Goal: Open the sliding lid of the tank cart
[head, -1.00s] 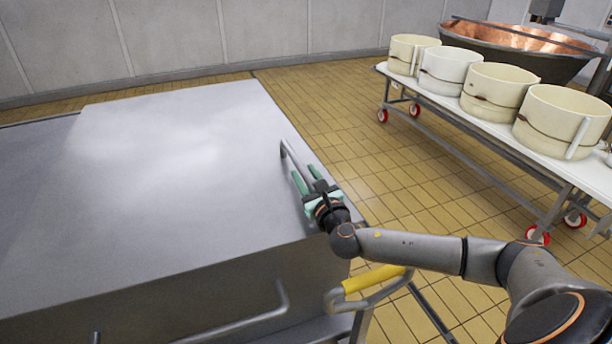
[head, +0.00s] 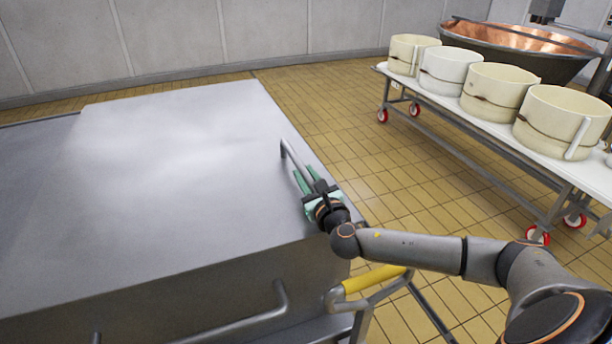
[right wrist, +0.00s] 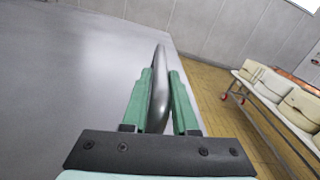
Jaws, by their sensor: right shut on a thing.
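The tank cart's flat steel lid (head: 180,160) fills the left half of the head view and is also at the left of the right wrist view (right wrist: 70,90). A bar handle (head: 295,162) stands along the lid's right edge. My right gripper (head: 307,180) is shut on this handle near its front part. In the right wrist view the green fingers (right wrist: 159,95) lie on both sides of the handle (right wrist: 160,70). The cart's steel front (head: 180,290) shows below the lid. My left gripper is not in view.
A yellow-gripped bar (head: 375,278) sticks out at the cart's front right corner. A wheeled white table (head: 480,122) with several cream moulds (head: 490,90) stands at the right, a copper vat (head: 520,45) behind it. Tiled floor (head: 400,170) is clear between cart and table.

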